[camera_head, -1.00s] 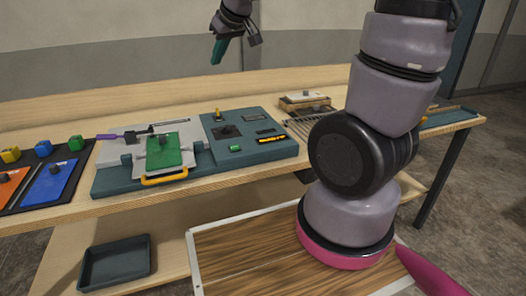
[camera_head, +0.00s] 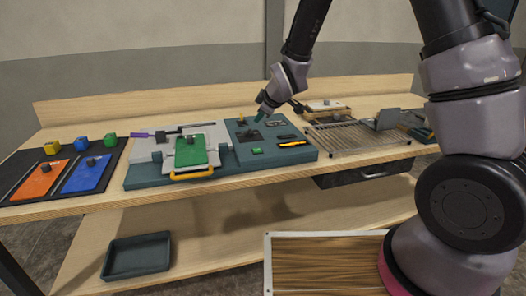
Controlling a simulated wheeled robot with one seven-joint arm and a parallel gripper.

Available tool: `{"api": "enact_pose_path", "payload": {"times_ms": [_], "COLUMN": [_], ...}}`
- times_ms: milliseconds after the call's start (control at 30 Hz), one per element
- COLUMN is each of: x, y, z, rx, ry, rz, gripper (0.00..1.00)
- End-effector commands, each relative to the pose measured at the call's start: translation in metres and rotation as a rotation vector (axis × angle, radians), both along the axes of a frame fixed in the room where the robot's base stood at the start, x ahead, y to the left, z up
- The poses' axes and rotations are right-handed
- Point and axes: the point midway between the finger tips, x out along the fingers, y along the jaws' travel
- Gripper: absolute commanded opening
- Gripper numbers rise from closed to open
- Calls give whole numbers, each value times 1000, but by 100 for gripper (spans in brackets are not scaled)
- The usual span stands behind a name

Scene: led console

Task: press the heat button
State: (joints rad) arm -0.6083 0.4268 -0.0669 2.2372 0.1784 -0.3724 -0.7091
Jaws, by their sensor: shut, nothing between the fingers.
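The teal console (camera_head: 305,155) lies on the wooden bench. Its right part carries a small green button (camera_head: 257,151), a dark square pad (camera_head: 248,136), a yellow-topped knob (camera_head: 241,119) and a dark strip with yellow marks (camera_head: 292,144). No label is legible, so I cannot tell which part is the heat button. My gripper's fingers may hide a small part of the panel.
A green plate (camera_head: 191,151) with a yellow handle (camera_head: 192,175) sits on the console's left part. Orange (camera_head: 38,181) and blue (camera_head: 86,174) plates with coloured blocks lie to the left. A wire rack (camera_head: 355,138) stands to the right. A dark tray (camera_head: 137,256) is on the lower shelf.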

Motion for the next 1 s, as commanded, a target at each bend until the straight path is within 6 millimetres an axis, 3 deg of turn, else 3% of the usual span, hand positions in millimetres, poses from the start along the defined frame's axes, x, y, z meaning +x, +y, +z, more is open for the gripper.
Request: {"api": "enact_pose_path", "payload": {"times_ms": [267, 733, 1000], "x": [0, -1, 0], "y": [-1, -1, -1], "z": [-6, -67, -86], "rx": [-1, -1, 0], "ry": [2, 5, 3], "rz": [-1, -2, -3], "gripper": [0, 0, 0]}}
